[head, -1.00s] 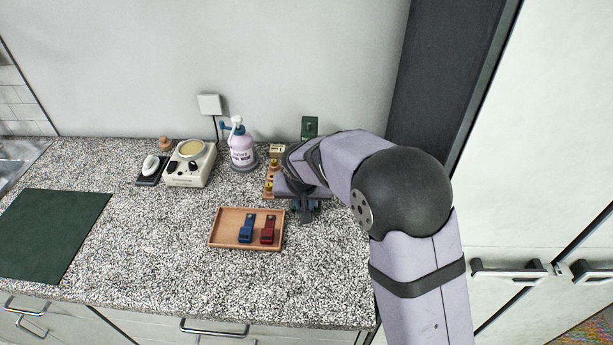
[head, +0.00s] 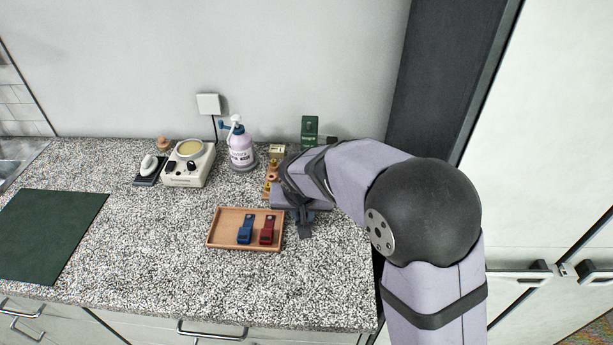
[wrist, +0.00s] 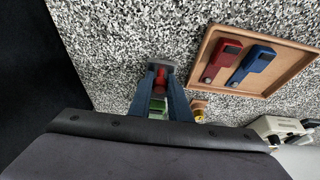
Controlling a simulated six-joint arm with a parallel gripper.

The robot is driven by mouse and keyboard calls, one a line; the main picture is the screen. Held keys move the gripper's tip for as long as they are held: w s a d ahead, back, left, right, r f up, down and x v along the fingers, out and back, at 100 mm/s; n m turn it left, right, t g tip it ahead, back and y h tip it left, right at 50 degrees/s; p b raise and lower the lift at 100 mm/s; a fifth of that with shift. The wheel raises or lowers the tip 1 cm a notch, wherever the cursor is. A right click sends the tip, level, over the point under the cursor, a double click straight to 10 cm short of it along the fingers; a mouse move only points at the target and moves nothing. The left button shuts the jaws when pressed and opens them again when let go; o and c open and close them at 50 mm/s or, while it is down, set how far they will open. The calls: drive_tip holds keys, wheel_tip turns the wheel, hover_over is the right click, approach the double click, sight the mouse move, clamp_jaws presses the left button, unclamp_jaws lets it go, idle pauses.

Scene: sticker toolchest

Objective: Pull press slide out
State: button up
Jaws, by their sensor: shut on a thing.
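My gripper (wrist: 160,82) is shut in the wrist view, its two blue fingers close together. A small red part (wrist: 161,75) shows between the fingertips, and I take it for the handle of the press slide. A green part (wrist: 158,105) shows between the fingers farther down; how it joins the red part is hidden. In the head view my gripper (head: 305,222) is low over the counter, just right of the wooden tray, and my own wrist hides what it holds. A green upright unit (head: 309,130) stands at the wall behind my arm; whether it is the press is unclear.
The wooden tray (head: 212,241) holds a blue and a red clamp-like piece, close left of my gripper. The front counter (head: 150,270) is clear.

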drive_tip(key=shift+s+b, duration=0.6)
drive_tip(key=shift+s, duration=0.7)
drive_tip(key=o, duration=0.7)
drive_tip(key=shift+s, duration=0.1)
drive_tip(key=shift+o, duration=0.2)
wheel_tip(320, 180, up, 6)
drive_tip(key=p, duration=0.4)
idle(0.4)
